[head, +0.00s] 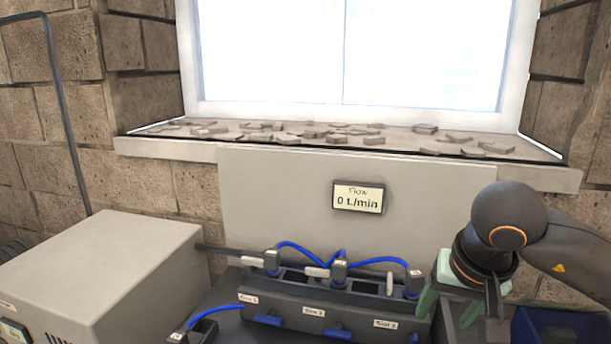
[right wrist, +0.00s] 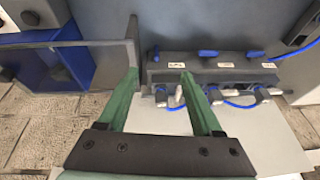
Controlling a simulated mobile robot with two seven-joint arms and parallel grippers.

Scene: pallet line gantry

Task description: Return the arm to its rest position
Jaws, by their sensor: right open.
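My right gripper (head: 452,306) is at the lower right of the head view, with its arm coming in from the right. Its green fingers are just right of a dark manifold block (head: 310,323) and partly overlap its right end in the picture. In the right wrist view the fingers (right wrist: 160,76) are spread apart with nothing between them, and the manifold (right wrist: 215,70) lies beyond their tips. I cannot tell whether a finger touches it. My left gripper is not in view.
The manifold carries labelled slots, grey levers and blue hoses (head: 300,250). A flow display (head: 358,198) reads 0 L/min on the grey panel (head: 270,200). A grey box (head: 110,270) stands left. A blue bin (head: 560,325) is lower right. Stone pieces lie on the window sill (head: 160,147).

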